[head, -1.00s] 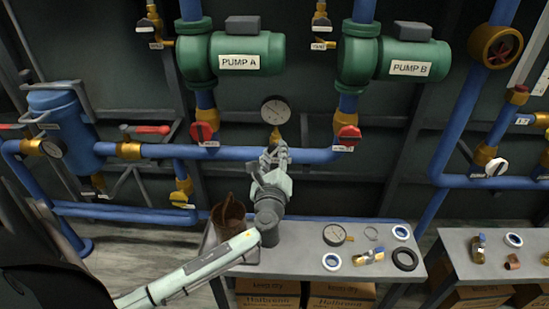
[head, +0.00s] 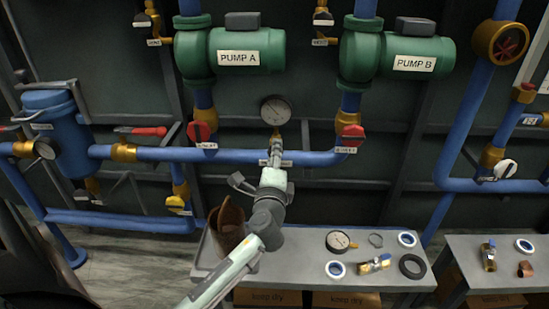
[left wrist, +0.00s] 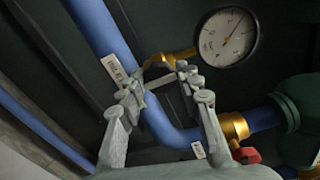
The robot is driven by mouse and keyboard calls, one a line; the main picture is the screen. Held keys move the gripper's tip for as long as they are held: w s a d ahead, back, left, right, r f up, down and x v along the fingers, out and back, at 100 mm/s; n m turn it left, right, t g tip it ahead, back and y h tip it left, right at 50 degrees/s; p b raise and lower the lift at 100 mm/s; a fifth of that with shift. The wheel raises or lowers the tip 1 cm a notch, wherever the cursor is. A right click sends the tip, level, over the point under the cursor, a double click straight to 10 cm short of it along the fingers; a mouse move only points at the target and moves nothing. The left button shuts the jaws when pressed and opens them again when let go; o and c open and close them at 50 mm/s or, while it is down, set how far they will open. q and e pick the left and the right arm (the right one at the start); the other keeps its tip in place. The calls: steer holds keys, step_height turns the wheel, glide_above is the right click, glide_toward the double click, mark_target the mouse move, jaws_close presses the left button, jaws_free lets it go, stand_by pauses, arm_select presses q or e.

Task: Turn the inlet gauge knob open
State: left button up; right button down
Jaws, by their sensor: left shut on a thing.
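The inlet gauge (head: 276,110), a round white dial, stands on a short brass stem above the blue horizontal pipe. It also shows in the left wrist view (left wrist: 228,37), at the upper right. My left gripper (head: 275,150) is at the brass stem just below the dial. In the left wrist view its two fingers (left wrist: 160,82) are closed about a small grey knob (left wrist: 155,82) by the brass fitting (left wrist: 165,66). The fingertips largely hide the knob, so its exact angle is hard to tell. My right gripper is not in view.
Red-handled valves (head: 199,131) (head: 350,135) flank the gauge under pump A (head: 238,52) and pump B (head: 412,58). A grey table (head: 300,262) below holds a brown holder, a loose gauge, rings and a brass valve. A second table stands at the right.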

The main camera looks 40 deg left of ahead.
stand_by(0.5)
arm_select(q)
steer(key=o, duration=1.2)
steer(key=shift+s, duration=0.1)
steer(key=v, duration=1.2)
